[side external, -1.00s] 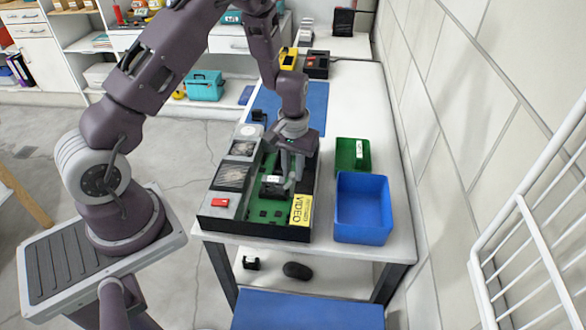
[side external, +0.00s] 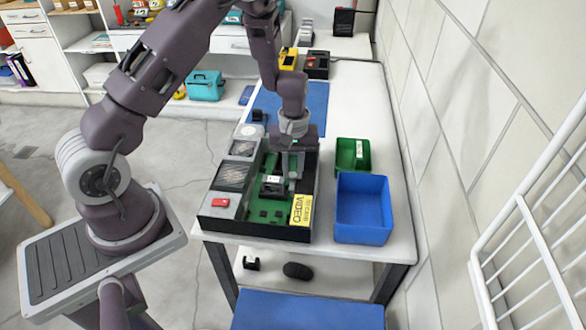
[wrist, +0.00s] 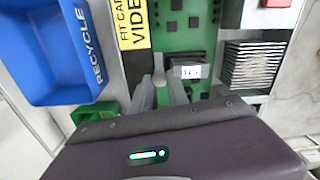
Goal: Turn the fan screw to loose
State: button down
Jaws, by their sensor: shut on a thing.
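The open black case (side external: 255,229) on the table holds a green circuit board (side external: 264,214). A black fan block with a white label (side external: 271,188) sits on the board, and it also shows in the wrist view (wrist: 189,70). My gripper (side external: 294,176) points down into the case, just right of the fan block. In the wrist view my gripper (wrist: 159,78) has its fingertips close around a small grey piece beside the fan block, seemingly the fan screw (wrist: 158,62). The screw's head and thread are largely hidden, so I cannot tell how loose it is.
A blue recycle bin (side external: 362,208) and a green bin (side external: 353,155) stand right of the case. Grey parts and a red piece (side external: 220,202) line its left side. A yellow video card (side external: 301,210) lies at the front right. The wall bounds the table's right.

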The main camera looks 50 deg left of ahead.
jog(key=c, duration=1.3)
grip_release()
